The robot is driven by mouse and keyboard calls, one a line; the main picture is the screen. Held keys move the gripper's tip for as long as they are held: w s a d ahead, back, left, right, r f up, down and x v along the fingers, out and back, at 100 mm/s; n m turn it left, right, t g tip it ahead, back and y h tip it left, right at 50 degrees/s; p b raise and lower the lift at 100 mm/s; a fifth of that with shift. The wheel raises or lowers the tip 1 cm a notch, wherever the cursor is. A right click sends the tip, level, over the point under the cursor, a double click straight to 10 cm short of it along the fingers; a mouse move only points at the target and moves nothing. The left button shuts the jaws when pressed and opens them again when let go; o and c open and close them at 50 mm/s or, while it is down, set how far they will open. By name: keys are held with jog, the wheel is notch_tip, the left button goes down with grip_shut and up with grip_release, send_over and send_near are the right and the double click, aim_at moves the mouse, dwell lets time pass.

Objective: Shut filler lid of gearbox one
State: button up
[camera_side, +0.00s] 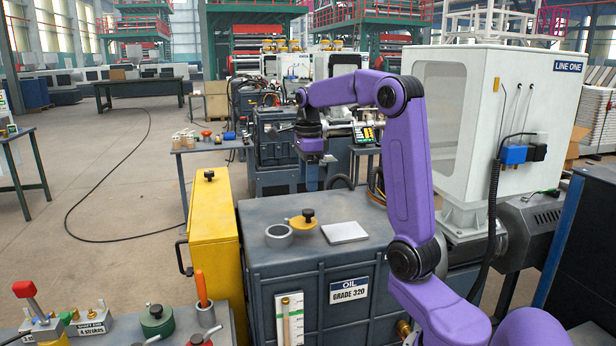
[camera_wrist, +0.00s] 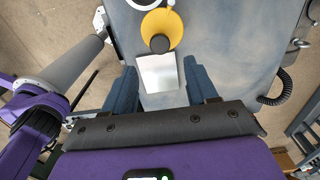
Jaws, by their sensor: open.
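The gearbox (camera_side: 310,275) is a dark grey box labelled OIL GRADE 320. On its top a grey filler ring (camera_side: 279,236) stands open and uncovered. The yellow filler lid (camera_side: 303,223) with a black knob (camera_side: 308,213) lies beside the ring, to its right and behind. In the wrist view the lid (camera_wrist: 158,22) is at the top centre, with part of the ring (camera_wrist: 143,3) cut off by the upper edge. My gripper (camera_side: 312,186) is open and empty, above the gearbox top. Its fingers (camera_wrist: 159,66) straddle the view of a pale plate, short of the lid.
The pale square plate (camera_side: 344,232) lies on the gearbox top to the right of the lid. A yellow cabinet (camera_side: 212,250) stands close on the left. A bench with tools (camera_side: 155,320) is at the front left. A white machine housing (camera_side: 470,130) stands to the right.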

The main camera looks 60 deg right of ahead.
aim_at(308, 211)
jog(key=shift+f, duration=4.1)
jog(key=shift+c, duration=0.3)
jog(key=c, duration=0.6)
